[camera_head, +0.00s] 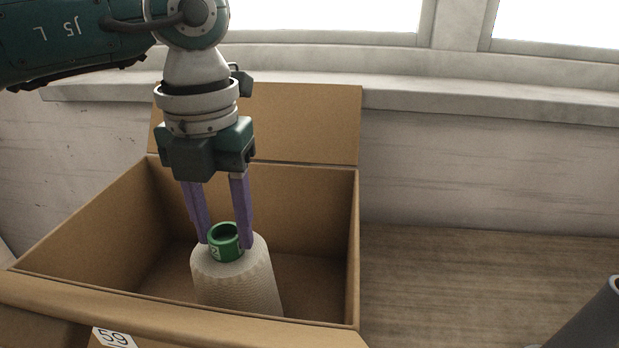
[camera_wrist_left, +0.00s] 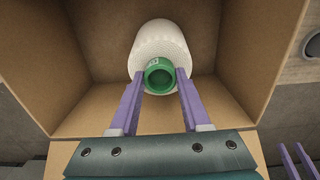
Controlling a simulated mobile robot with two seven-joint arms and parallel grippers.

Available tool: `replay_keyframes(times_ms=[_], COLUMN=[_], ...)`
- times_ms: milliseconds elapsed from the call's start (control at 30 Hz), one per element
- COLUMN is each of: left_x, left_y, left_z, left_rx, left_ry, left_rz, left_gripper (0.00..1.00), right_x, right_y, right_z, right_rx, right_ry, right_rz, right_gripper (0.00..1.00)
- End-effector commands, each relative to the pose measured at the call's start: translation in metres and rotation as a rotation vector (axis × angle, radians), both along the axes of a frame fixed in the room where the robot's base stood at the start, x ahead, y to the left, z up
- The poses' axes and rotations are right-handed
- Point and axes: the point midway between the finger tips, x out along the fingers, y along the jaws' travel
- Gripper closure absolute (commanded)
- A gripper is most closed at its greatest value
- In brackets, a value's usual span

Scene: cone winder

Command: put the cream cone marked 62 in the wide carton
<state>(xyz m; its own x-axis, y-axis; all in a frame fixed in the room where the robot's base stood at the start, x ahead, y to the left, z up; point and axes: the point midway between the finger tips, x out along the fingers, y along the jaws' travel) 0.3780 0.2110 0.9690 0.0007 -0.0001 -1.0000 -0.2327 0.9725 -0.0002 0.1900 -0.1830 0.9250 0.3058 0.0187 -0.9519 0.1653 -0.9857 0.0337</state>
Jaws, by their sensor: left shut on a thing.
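A cream cone (camera_head: 236,285) with a green tube top stands about upright inside the wide carton (camera_head: 305,210). My left gripper (camera_head: 225,240) comes down from above and is shut on the green top of the cone, one purple finger on each side. In the left wrist view the cone (camera_wrist_left: 158,48) shows with its green end (camera_wrist_left: 159,75) between the fingertips of the left gripper (camera_wrist_left: 160,80). The number on the cone is too small to read. The cone's base is hidden by the carton's front wall, so I cannot tell if it touches the floor.
The carton's back flap (camera_head: 305,125) stands up, and a label (camera_head: 114,338) reading 59 is at its front. A grey cylinder (camera_head: 598,320) stands at the lower right. A wall and windows are behind.

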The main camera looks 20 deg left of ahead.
Motion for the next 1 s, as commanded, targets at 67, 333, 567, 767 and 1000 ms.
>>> replay_keyframes(times_ms=[67,333,567,767,1000], left_x=[0.001,0.0,0.0,0.0,0.001], left_y=[0.0,0.0,0.0,0.0,0.0], left_z=[0.001,-0.003,-0.002,0.001,0.038], left_rx=[-0.001,0.0,0.0,0.0,-0.001], left_ry=[-0.002,0.0,0.0,0.0,-0.005], left_rz=[0.0,0.0,0.0,0.0,-0.001], left_gripper=[1.0,0.39,0.23,0.23,0.23], right_x=[0.0,0.0,0.0,0.0,0.0], right_y=[0.0,0.0,0.0,0.0,0.0], right_z=[0.0,-0.002,-0.002,0.0,0.003], right_rx=[0.0,0.0,0.0,0.0,0.0], right_ry=[0.0,0.0,0.0,0.0,0.0], right_rz=[0.0,0.0,0.0,0.0,0.0], right_gripper=[0.51,0.51,0.51,0.51,0.51])
